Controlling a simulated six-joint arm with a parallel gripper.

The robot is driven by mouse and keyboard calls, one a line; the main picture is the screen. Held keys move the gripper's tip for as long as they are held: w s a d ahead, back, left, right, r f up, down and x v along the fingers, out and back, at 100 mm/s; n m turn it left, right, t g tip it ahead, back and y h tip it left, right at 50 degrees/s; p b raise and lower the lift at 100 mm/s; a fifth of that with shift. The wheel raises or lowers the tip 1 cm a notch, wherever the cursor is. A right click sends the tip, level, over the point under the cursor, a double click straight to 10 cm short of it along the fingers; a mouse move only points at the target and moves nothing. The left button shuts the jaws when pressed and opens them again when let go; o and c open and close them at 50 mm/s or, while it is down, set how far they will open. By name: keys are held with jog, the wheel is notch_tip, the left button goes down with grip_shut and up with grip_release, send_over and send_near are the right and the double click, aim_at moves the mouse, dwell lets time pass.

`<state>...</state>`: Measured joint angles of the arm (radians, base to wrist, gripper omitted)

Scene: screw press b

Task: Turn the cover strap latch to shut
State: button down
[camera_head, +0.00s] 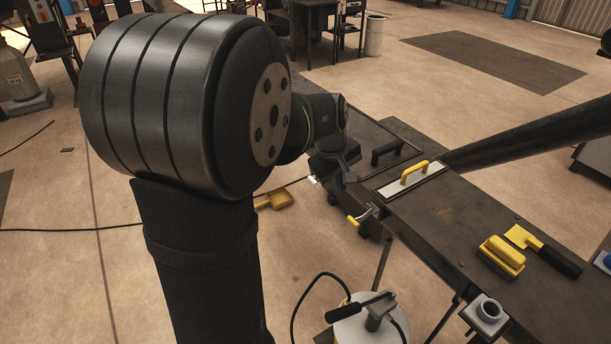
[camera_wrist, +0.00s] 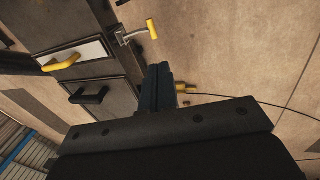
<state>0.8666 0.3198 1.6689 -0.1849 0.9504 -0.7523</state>
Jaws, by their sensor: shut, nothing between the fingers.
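A metal lever with a yellow grip (camera_head: 354,221), which looks like the strap latch, sits at the near edge of the dark bench. In the wrist view its yellow grip (camera_wrist: 152,28) points right, away from the panels, and its metal arm (camera_wrist: 133,36) runs back to the bench edge. My gripper (camera_wrist: 158,72) is shut and empty. In the wrist view its fingertips lie below the lever, apart from it. In the head view my arm partly covers the area, and the fingers (camera_head: 345,175) are hard to make out above the bench edge.
A pale panel with a yellow handle (camera_head: 414,173) and a dark panel with a black handle (camera_head: 387,152) lie on the bench. A yellow block (camera_head: 502,257) and a yellow-and-black tool (camera_head: 545,250) lie farther right. A dark bar (camera_head: 540,135) slopes over the bench. A round stand (camera_head: 370,325) is in front.

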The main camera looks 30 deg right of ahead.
jog(key=d+f, duration=0.1)
jog(key=d, duration=0.1)
send_near(353, 220)
jog(key=x, duration=0.7)
jog(key=shift+f, duration=0.1)
dwell(0.4)
